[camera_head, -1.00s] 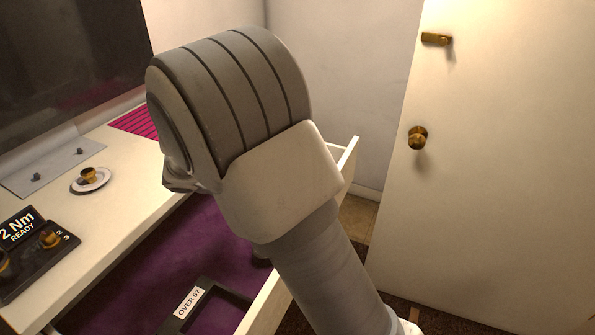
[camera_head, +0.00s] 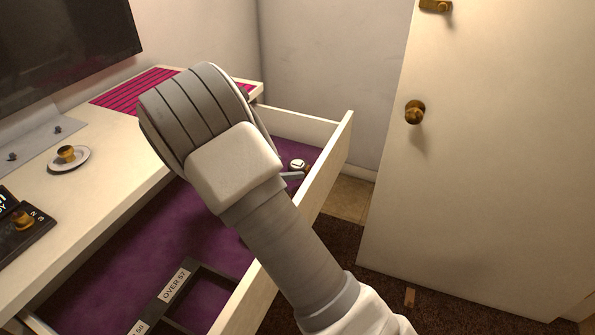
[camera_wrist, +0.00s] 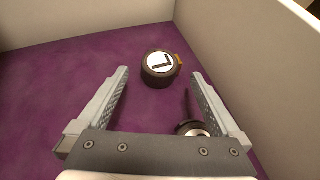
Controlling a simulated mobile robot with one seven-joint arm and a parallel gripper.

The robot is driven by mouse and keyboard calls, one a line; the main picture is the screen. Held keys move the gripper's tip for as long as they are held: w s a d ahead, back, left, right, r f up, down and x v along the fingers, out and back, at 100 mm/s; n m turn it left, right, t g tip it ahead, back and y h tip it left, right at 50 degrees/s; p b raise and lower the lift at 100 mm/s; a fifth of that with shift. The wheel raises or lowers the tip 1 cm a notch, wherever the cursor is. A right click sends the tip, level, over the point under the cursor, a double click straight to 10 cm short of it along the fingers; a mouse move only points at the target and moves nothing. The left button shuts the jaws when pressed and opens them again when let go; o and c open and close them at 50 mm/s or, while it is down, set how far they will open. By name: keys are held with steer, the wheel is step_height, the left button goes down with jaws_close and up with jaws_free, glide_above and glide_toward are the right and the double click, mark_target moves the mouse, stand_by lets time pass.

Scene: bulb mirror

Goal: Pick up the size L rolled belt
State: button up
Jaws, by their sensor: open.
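The size L rolled belt (camera_wrist: 161,69) is a dark roll with a white top marked L. It lies on the purple drawer lining near the far corner, and its white top shows in the head view (camera_head: 297,164). My gripper (camera_wrist: 160,78) is open and empty. In the wrist view the roll sits just beyond the fingertips, between their lines and apart from them. In the head view my arm hides most of my gripper.
A second dark item with a pale top (camera_wrist: 193,130) lies by the right finger. The drawer walls (camera_head: 325,170) rise close on the right and at the back. A black divider tray (camera_head: 195,290) is at the drawer's near end. The desk (camera_head: 100,190) is on the left.

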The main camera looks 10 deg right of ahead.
mark_target(294, 166)
steer(key=b+x, duration=0.1)
steer(key=x, duration=0.4)
steer(key=shift+w+d+f, duration=0.15)
steer(key=shift+w+d, duration=0.1)
steer(key=shift+d, duration=0.05)
steer(key=c, duration=1.5)
